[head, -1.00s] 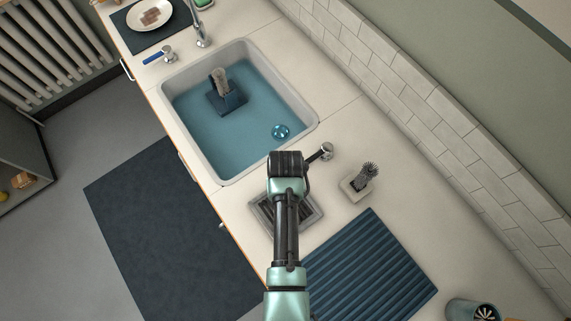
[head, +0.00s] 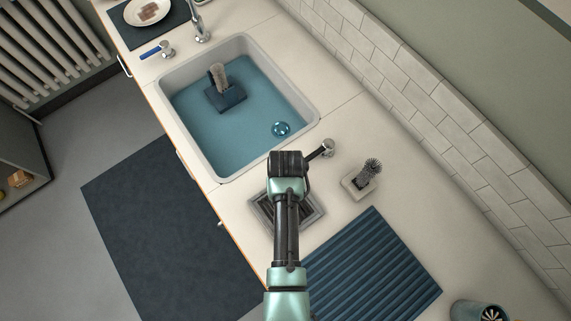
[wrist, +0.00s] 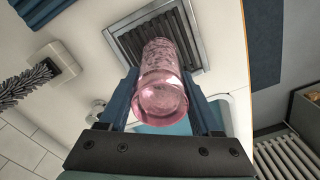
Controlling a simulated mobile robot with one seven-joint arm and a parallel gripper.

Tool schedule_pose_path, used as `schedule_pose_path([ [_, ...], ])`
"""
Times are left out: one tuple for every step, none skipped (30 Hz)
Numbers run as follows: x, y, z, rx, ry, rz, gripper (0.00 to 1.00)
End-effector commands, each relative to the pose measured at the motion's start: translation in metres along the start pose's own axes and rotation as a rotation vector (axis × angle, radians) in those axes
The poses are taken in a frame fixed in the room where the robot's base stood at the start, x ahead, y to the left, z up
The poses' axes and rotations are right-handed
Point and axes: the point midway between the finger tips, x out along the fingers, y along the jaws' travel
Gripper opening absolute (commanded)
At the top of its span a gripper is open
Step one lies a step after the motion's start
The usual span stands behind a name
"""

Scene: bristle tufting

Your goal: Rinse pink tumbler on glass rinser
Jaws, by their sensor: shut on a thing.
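A translucent pink tumbler (wrist: 160,85) is between the two blue fingers of my gripper (wrist: 168,100) in the wrist view, and the gripper is shut on it. One round end of the tumbler faces the camera and its far end overlaps the glass rinser (wrist: 122,40), a square grey frame with dark slats. The gap between tumbler and rinser cannot be judged. In the head view my arm covers much of the rinser (head: 318,214) and hides the tumbler and the fingers.
A sink (head: 172,88) with a dark block and brush lies beyond the rinser. A small holder with a brush (head: 371,168) stands right of it. A blue ribbed mat (head: 375,270) lies nearer. A dark cup (head: 478,311) is at bottom right.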

Motion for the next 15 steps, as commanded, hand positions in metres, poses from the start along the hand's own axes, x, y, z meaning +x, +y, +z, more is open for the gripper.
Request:
schedule_pose_path([
  [0.0006,0.0001,-0.0007,0.0,0.002,0.0,0.03],
  [0.001,0.0001,-0.0007,0.0,0.002,0.0,0.03],
  [0.0017,0.0001,-0.0007,0.0,0.002,0.0,0.03],
  [0.0022,0.0001,-0.0007,0.0,0.002,0.0,0.03],
  [0.0026,0.0001,-0.0007,0.0,0.002,0.0,0.03],
  [0.0032,0.0001,-0.0008,0.0,0.002,0.0,0.03],
  [0.0037,0.0001,-0.0008,0.0,0.002,0.0,0.03],
  [0.0041,0.0001,-0.0008,0.0,0.002,0.0,0.03],
  [0.0047,0.0001,-0.0008,0.0,0.002,0.0,0.03],
  [0.0052,0.0001,-0.0008,0.0,0.002,0.0,0.03],
  [0.0056,0.0001,-0.0008,0.0,0.002,0.0,0.03],
  [0.0062,0.0001,-0.0009,0.0,0.002,0.0,0.03],
  [0.0067,0.0001,-0.0009,0.0,0.002,0.0,0.03],
  [0.0071,0.0001,-0.0009,0.0,0.002,0.0,0.03],
  [0.0077,0.0001,-0.0009,0.0,0.002,0.0,0.03],
])
